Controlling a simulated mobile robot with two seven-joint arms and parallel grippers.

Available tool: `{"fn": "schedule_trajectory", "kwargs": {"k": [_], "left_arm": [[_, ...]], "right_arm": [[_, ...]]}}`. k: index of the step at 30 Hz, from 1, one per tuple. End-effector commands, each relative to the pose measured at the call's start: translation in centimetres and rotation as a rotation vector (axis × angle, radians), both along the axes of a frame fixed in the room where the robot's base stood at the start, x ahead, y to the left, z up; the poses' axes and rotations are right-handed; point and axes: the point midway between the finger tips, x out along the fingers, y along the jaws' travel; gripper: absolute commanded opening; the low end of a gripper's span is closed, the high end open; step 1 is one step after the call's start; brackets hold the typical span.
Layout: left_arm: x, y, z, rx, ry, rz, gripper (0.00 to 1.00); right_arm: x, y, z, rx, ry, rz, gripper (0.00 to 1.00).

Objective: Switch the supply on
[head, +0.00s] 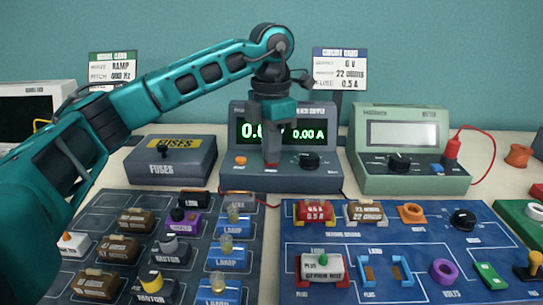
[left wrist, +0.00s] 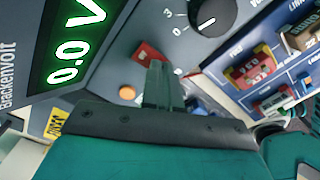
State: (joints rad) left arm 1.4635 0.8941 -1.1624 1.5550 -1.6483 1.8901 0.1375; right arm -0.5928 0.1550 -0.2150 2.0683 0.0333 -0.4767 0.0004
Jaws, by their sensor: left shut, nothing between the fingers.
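The grey supply (head: 325,180) stands at the back middle of the table. Its display (head: 308,133) is lit green and reads 0.00 A, with the volts partly hidden by my arm; the left wrist view shows 0.0 V on the display (left wrist: 75,48). A red switch (left wrist: 147,52) is on its front panel, partly covered by my fingers. My left gripper (head: 271,160) points down in front of the panel, shut and empty, its tips at or very near the red switch. I cannot tell whether they touch. My right gripper is not in view.
An orange button (head: 240,160) and a black knob (head: 304,161) flank the switch. A fuses box (head: 170,160) stands left and a green meter (head: 412,160) right. Two boards with blocks fill the front: a dark tray (head: 190,240) and the blue circuit board (head: 330,240).

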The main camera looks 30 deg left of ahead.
Motion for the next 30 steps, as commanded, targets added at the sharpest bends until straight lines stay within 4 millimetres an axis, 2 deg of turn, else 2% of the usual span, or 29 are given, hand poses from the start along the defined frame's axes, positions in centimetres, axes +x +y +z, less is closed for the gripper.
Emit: {"fn": "schedule_trajectory", "kwargs": {"k": [16,24,30], "left_arm": [[0.0,0.0,4.4,0.001,0.004,0.000,0.00],[0.0,0.0,6.5,0.001,0.003,0.000,0.00],[0.0,0.0,6.8,0.001,0.004,0.000,0.00]], "right_arm": [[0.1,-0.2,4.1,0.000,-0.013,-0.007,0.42],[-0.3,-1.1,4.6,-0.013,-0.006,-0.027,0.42],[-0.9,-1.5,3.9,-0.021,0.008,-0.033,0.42]]}}
